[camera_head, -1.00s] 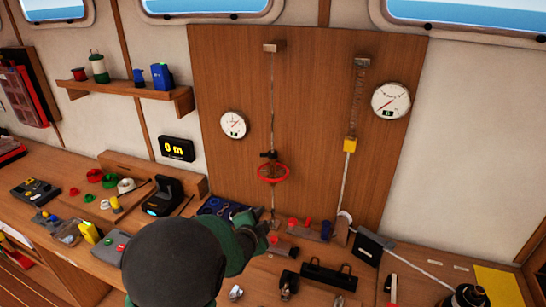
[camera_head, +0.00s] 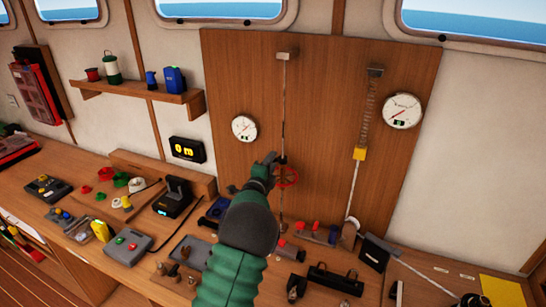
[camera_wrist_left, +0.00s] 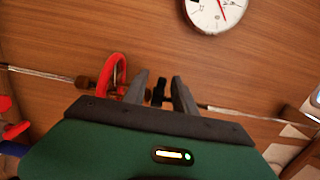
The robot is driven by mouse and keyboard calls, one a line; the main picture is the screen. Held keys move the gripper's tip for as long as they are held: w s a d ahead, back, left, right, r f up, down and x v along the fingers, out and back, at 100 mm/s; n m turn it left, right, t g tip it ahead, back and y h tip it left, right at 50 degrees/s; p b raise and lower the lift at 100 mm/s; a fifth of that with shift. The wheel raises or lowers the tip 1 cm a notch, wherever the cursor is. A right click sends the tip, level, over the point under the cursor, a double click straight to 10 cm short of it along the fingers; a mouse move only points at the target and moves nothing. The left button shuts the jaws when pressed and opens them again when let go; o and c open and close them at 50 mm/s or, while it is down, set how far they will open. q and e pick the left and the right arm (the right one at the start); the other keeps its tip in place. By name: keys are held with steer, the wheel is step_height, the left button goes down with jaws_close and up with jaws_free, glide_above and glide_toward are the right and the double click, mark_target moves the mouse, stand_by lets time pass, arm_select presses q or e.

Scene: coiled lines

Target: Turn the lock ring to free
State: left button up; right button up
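A red ring-shaped wheel (camera_head: 287,176) sits on a thin vertical rod (camera_head: 283,110) in front of the wooden panel. It also shows in the left wrist view (camera_wrist_left: 112,75), left of my fingers. A small black fitting (camera_wrist_left: 158,91) on the rod lies between my fingers in that view; I cannot tell for certain which part is the lock ring. My left gripper (camera_head: 268,162) is at the rod beside the red wheel, with its two grey fingers apart (camera_wrist_left: 160,88) on either side of the black fitting. No clear contact shows. My right gripper is not in view.
A second rod with a spring and yellow block (camera_head: 359,154) stands to the right. Two round gauges (camera_head: 244,128) (camera_head: 402,110) are on the wooden panel (camera_head: 320,120). The bench below holds a black tool holder (camera_head: 332,279), a dark charger-like device (camera_head: 174,198) and several small parts.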

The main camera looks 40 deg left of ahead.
arm_select(q)
steer(key=shift+w+a, duration=0.35)
steer(key=shift+w, duration=0.3)
steer(key=shift+d, duration=0.3)
steer(key=shift+c, duration=0.3)
steer(key=shift+r, duration=0.1)
jaws_close()
